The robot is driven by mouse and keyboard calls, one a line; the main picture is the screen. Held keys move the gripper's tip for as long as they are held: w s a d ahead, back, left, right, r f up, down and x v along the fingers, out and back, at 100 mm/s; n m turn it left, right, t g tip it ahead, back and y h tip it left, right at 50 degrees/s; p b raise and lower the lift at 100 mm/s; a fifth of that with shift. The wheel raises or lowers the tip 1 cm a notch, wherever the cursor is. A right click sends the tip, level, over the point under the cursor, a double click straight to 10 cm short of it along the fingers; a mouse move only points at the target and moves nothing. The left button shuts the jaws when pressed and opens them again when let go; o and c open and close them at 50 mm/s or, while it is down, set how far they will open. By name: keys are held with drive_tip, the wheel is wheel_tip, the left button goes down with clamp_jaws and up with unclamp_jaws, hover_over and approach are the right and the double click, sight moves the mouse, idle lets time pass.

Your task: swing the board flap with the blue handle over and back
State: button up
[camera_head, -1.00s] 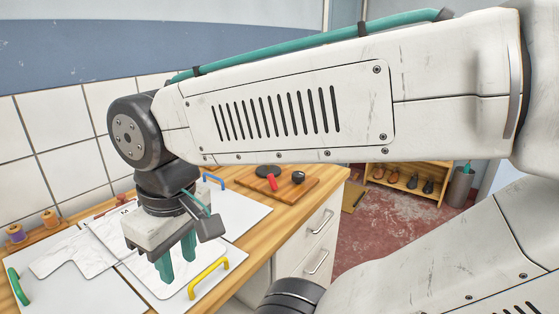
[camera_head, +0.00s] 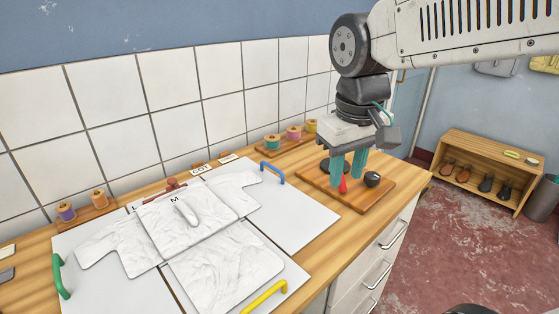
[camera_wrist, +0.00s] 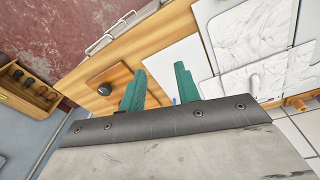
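The folding board lies flat on the wooden counter with a white shirt (camera_head: 225,275) spread on it. Its right flap (camera_head: 300,215) carries the blue handle (camera_head: 273,173) at its far edge. Part of the shirt's sleeve lies on this flap. My gripper (camera_head: 349,172) is to the right of the blue handle, apart from it, over a wooden cutting board. In the wrist view my gripper (camera_wrist: 160,70) has its two teal fingers spread with nothing between them.
The cutting board (camera_head: 380,195) holds dark round pieces and a red-handled item below my fingers. A yellow handle (camera_head: 264,297) and a green handle (camera_head: 60,277) are on other panels. Thread spools (camera_head: 293,133) stand along the tiled wall. A shoe rack (camera_head: 490,172) is beyond the counter.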

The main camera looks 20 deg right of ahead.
drive_tip(key=w, duration=1)
drive_tip(key=n+h, duration=0.1)
drive_tip(key=n, duration=0.2)
approach(273, 167)
drive_tip(key=f, duration=0.5)
drive_tip(key=d+f, duration=0.1)
drive_tip(key=f, duration=0.1)
drive_tip(key=shift+w+f, duration=0.4)
clamp_jaws()
